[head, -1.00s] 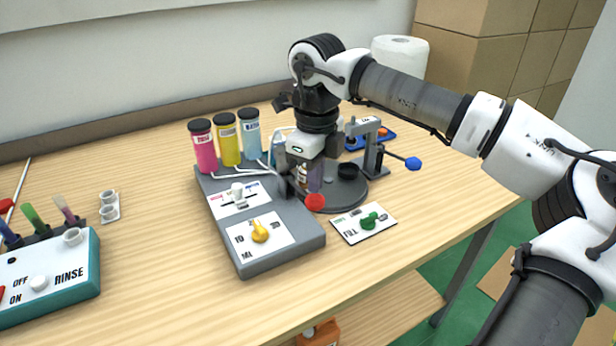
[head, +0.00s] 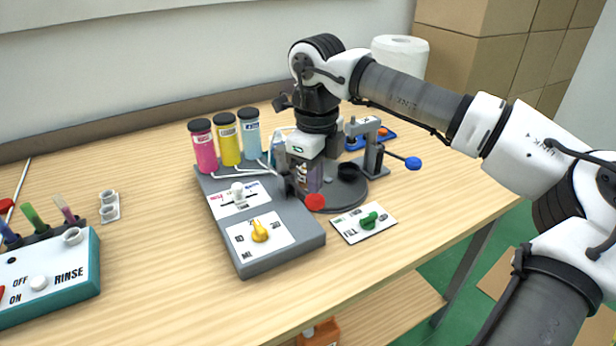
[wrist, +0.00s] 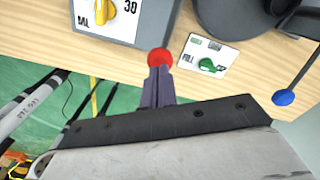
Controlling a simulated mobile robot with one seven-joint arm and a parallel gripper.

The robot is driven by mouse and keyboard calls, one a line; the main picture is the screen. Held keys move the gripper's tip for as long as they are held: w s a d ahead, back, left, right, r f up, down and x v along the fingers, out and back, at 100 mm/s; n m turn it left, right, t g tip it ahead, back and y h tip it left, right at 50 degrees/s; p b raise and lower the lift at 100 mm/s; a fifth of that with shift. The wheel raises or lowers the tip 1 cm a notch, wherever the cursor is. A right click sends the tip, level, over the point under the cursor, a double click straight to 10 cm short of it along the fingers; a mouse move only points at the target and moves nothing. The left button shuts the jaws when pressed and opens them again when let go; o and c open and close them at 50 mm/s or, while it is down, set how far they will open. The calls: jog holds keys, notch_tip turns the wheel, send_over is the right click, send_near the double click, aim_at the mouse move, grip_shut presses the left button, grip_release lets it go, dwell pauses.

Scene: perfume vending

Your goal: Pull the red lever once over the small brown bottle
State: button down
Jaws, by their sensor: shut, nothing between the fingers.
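The red lever's round knob (head: 315,202) shows at the right side of the grey dispenser (head: 282,241), in front of the round dark turntable (head: 355,194). In the wrist view the red knob (wrist: 160,57) sits right at the tips of my gripper (wrist: 157,72). My gripper (head: 306,188) points down beside the dispenser, its fingers closed together with nothing between them. The fingertips look very close to the knob or touching it; I cannot tell which. The lever's shaft is hidden. I cannot make out the small brown bottle; my gripper covers part of that area.
Pink, yellow and light blue cylinders (head: 227,143) stand at the dispenser's back. A lever with a blue knob (head: 413,163) is right of the turntable. A card with a green knob (head: 369,220) lies in front. A teal rinse box (head: 50,277) is at left.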

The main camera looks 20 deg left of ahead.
aim_at(315, 197)
jog(key=shift+f+b, duration=2.2)
jog(key=shift+f, duration=0.85)
jog(key=shift+r, duration=0.15)
jog(key=shift+r+p, duration=3.35)
jog(key=shift+r, duration=1.15)
jog(key=shift+f, duration=0.1)
